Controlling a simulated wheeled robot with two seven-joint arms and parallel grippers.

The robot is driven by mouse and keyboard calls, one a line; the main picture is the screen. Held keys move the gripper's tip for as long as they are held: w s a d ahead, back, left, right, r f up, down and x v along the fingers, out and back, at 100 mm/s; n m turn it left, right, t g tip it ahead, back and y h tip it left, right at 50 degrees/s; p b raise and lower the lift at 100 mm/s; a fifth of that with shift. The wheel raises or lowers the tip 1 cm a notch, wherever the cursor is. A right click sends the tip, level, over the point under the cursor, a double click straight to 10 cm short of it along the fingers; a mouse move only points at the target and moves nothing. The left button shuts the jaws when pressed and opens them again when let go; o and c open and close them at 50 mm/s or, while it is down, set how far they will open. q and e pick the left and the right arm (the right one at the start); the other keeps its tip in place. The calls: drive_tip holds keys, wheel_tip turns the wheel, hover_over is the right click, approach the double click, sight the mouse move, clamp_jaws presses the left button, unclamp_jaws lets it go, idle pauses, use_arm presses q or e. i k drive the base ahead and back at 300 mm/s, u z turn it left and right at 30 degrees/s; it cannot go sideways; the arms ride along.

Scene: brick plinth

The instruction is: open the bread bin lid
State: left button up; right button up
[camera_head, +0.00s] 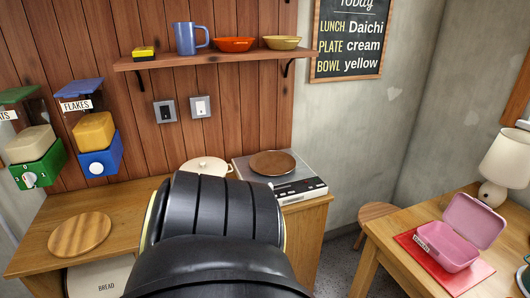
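A large black link of my own arm fills the lower middle and hides part of the counter. Neither of my grippers is in view.
A round wooden board (80,234) lies on the counter above the bin. A pink lunch box (447,250) sits on the right table. Two dispensers hang at left.

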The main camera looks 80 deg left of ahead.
sight(108, 277)
drive_tip(key=z, duration=0.4)
drive_tip(key=i, duration=0.4)
drive_tip(key=u, duration=4.75)
